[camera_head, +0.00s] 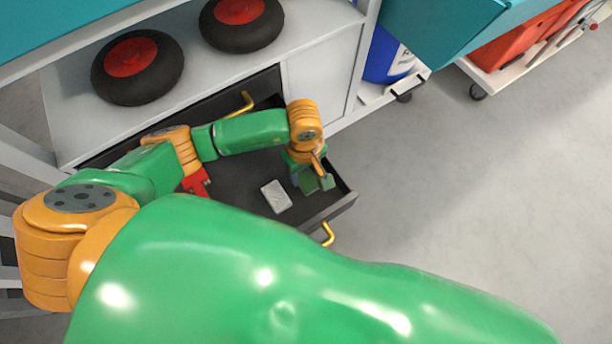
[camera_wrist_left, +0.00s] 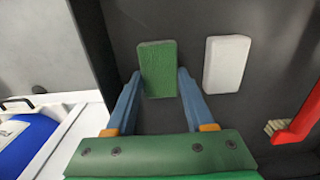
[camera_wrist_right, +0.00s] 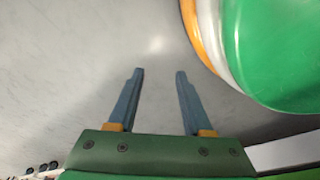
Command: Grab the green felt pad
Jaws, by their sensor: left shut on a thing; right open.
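The green felt pad (camera_wrist_left: 157,68) is a flat dark-green block in the open drawer (camera_wrist_left: 270,75). My left gripper (camera_wrist_left: 158,76) is shut on its sides, with one finger on each side of its near part. In the head view my left gripper (camera_head: 312,178) reaches down into the drawer near its right end, and green parts there are hard to tell apart. My right gripper (camera_wrist_right: 160,71) is open and empty over the grey floor in its wrist view.
A white block (camera_wrist_left: 226,64) lies just right of the pad. A red-handled brush (camera_wrist_left: 298,125) is farther right in the drawer. Two black wheels with red hubs (camera_head: 137,67) (camera_head: 241,24) rest on the worktop above. A blue container (camera_head: 387,58) stands beyond.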

